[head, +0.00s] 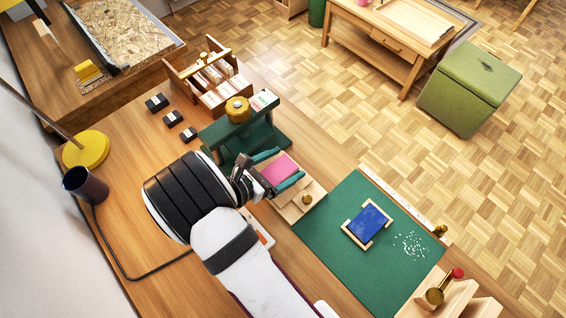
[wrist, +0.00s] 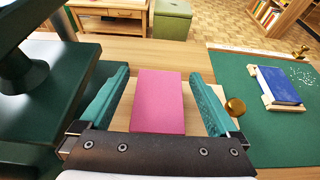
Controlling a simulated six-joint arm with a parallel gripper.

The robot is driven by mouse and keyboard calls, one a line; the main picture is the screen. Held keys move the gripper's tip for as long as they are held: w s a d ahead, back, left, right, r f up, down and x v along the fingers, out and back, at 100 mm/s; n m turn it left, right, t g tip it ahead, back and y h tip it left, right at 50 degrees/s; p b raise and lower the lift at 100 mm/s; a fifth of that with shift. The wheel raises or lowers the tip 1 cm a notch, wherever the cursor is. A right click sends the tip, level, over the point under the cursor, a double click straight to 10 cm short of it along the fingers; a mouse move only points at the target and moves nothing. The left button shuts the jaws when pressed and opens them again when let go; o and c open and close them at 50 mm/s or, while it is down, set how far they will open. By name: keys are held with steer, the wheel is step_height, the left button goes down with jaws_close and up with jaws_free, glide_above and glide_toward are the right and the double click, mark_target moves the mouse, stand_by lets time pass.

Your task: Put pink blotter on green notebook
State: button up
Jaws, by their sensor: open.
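The pink blotter (wrist: 158,100) is a flat-topped pink block between the teal fingers of my gripper (wrist: 160,76), with a gap on each side. My gripper is open and not closed on it. In the head view the pink block (head: 279,169) sits on or over a pale wooden piece, and my gripper (head: 283,168) straddles it. I see no clearly green notebook. A blue book (head: 369,222) lies between pale wooden corner pieces on a green mat (head: 330,235); it also shows in the wrist view (wrist: 279,85), to the right.
A brass knob (head: 307,199) is close beside the right finger. A dark green press (head: 240,130) stands at the left of the gripper. A wooden rack (head: 208,78) is behind it. A wooden stand (head: 450,300) is at the mat's near right. White specks lie right of the book.

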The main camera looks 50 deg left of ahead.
steer(key=shift+r, duration=0.15)
steer(key=v, duration=1.2)
steer(key=w+d+r+m+g+h, duration=0.4)
steer(key=w+d+m, duration=0.2)
steer(key=d+m, duration=0.3)
steer(key=w+d+r+m+g+h, duration=0.45)
steer(key=w+d+m, duration=0.2)
steer(key=d, duration=0.45)
steer(key=s+d+r+m+g+y, duration=0.2)
steer(key=s+d+m+y, duration=0.3)
steer(key=m, duration=0.8)
steer(key=s+d+r+m+g+y, duration=0.3)
steer(key=d+m, duration=0.6)
steer(key=m, duration=0.4)
steer(key=shift+s+d+y, duration=0.2)
steer(key=shift+s+y, duration=0.7)
steer(key=shift+y, duration=0.25)
